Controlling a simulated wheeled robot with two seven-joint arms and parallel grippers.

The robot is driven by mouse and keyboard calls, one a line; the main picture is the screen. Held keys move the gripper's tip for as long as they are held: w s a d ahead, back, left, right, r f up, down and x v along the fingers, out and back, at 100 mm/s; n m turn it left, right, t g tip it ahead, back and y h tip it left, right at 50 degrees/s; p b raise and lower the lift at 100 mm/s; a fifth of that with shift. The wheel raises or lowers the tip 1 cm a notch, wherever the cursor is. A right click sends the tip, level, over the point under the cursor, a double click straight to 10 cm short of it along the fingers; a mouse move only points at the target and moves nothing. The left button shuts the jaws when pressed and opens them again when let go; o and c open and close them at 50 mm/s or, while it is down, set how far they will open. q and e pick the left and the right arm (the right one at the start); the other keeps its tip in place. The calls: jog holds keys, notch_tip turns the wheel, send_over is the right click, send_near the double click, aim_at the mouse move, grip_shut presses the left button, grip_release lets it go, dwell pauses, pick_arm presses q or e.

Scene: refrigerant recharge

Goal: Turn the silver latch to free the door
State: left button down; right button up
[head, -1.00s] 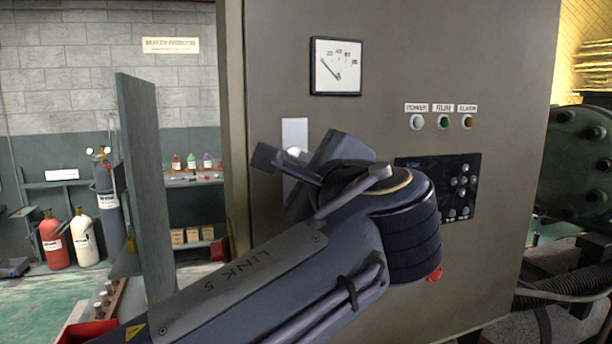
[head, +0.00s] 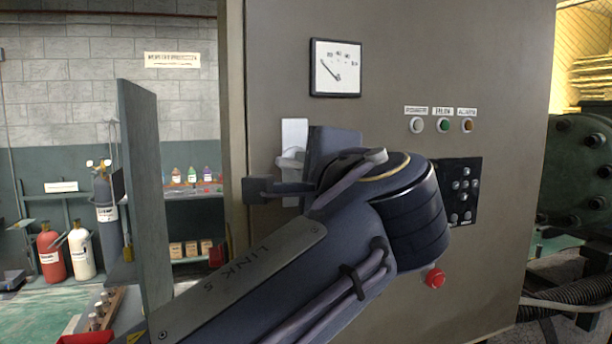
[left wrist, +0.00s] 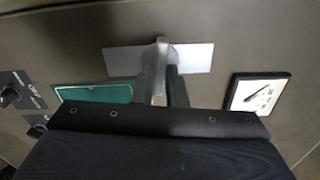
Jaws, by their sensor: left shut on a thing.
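The silver latch (head: 289,161) is on a pale upright plate (head: 294,132) on the grey-brown cabinet door (head: 400,65). Its lower part is hidden behind my left gripper (head: 272,189). In the left wrist view the latch handle (left wrist: 160,76) stands out from the plate (left wrist: 120,60), between the two dark fingers. My left gripper is shut on this handle. In the head view one dark finger points left below the visible part of the latch. My right gripper is in neither view.
A dial gauge (head: 336,68) is above the latch. An upright grey-green panel (head: 146,195) stands to the left. Red (head: 51,255) and white cylinders (head: 81,252) stand farther back.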

pick_arm(q)
jog(key=c, duration=1.9)
grip_release()
jog(key=shift+n, duration=0.3)
jog(key=o, duration=0.4)
jog(key=shift+c, duration=0.2)
jog(key=shift+s, duration=0.1)
jog(key=v, duration=0.9)
